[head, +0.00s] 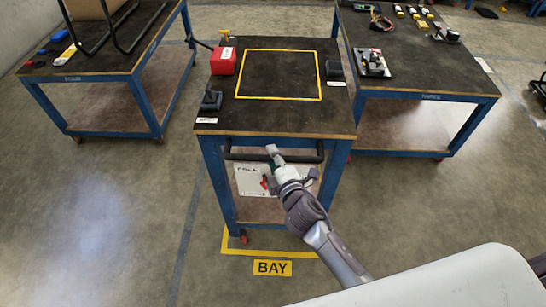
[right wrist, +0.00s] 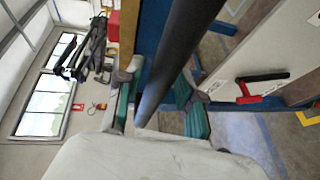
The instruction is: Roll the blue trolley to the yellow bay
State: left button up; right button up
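The blue trolley (head: 265,133) stands upright in the middle of the head view. It has a dark top, a blue frame and a black handle bar (head: 240,155) on its near side. The yellow bay (head: 228,244) shows as floor lines around the trolley's near legs, with a BAY label (head: 272,267) in front. My right gripper (head: 273,157) is at the handle. In the right wrist view, its fingers (right wrist: 160,92) stand on either side of the handle bar (right wrist: 180,60), with a small gap on the left side; they look open. My left gripper is out of view.
A red box (head: 223,62) and small black items sit on the trolley top. Blue-framed tables stand left (head: 85,75) and right (head: 420,93), the right one close to the trolley. A white panel (head: 258,181) hangs below the handle. Floor in front is clear.

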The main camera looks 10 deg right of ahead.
jog(key=v, duration=1.2)
jog(key=shift+f, duration=0.1)
dwell(0.4)
jog(key=s+d+f+m+g, duration=0.1)
jog(key=s+f+m+g, duration=0.15)
jog(key=f, duration=0.75)
jog(key=s+d+f+m+g+h, duration=0.15)
jog(key=s+f, duration=0.25)
jog(key=f, duration=0.6)
jog(key=s+d+f+m+g, duration=0.1)
jog(key=s+f+m+g, duration=0.2)
jog(key=f, duration=0.7)
jog(key=s+d+f+m+g, duration=0.2)
jog(key=s+f, duration=0.3)
jog(key=s, duration=0.3)
jog(key=s+d+f+m+g, duration=0.2)
jog(key=s+f, duration=0.4)
jog(key=s, duration=0.3)
jog(key=s+d+f+m+g, duration=0.2)
jog(key=s+f+m, duration=0.3)
jog(key=s, duration=0.4)
jog(key=shift+s+d+f+g+h, duration=0.1)
jog(key=shift+d+f+g+h, duration=0.15)
jog(key=shift+f+g, duration=0.45)
